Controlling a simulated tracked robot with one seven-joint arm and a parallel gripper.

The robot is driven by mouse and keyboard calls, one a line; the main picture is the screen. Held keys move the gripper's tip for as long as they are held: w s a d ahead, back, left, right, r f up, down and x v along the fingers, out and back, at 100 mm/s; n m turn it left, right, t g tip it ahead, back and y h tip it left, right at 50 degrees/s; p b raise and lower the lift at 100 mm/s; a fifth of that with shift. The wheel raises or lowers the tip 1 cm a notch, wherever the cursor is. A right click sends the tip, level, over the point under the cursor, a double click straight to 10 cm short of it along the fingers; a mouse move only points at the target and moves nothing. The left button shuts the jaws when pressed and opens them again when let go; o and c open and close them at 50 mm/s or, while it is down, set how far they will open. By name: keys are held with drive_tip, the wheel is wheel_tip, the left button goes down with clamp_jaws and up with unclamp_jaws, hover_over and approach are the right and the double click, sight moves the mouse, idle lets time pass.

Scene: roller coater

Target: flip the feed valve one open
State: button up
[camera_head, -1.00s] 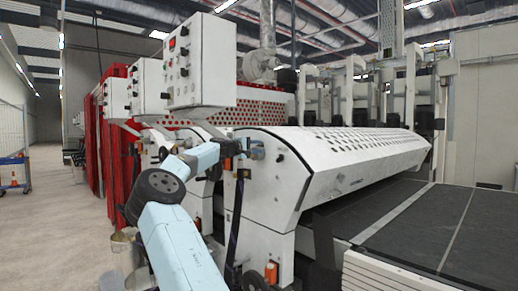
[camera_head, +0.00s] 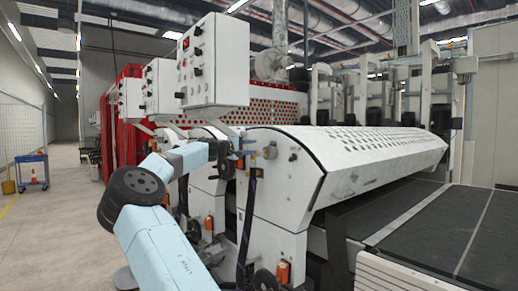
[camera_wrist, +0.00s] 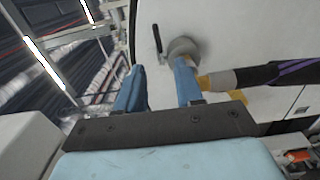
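A grey round valve fitting (camera_wrist: 183,47) with brass-coloured parts (camera_wrist: 224,80) is on the white machine panel in the wrist view. In the head view the valve fitting (camera_head: 270,150) is small, on the end face of the white machine hood. My gripper (camera_wrist: 160,68) has two blue fingers spread apart with nothing seen between them. The right finger's tip overlaps the grey fitting in the picture; I cannot tell if they touch. The left finger is clear of it. In the head view my gripper (camera_head: 236,156) is left of the fitting.
A dark hose (camera_wrist: 285,71) with a purple stripe leads right from the brass parts. A small black lever or latch (camera_wrist: 157,39) is on the panel near the fitting. A control box (camera_head: 213,62) hangs above my arm. Floor (camera_head: 50,220) is open at left.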

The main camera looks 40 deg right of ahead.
drive_tip(key=shift+a, duration=1.6)
drive_tip(key=shift+c, duration=0.4)
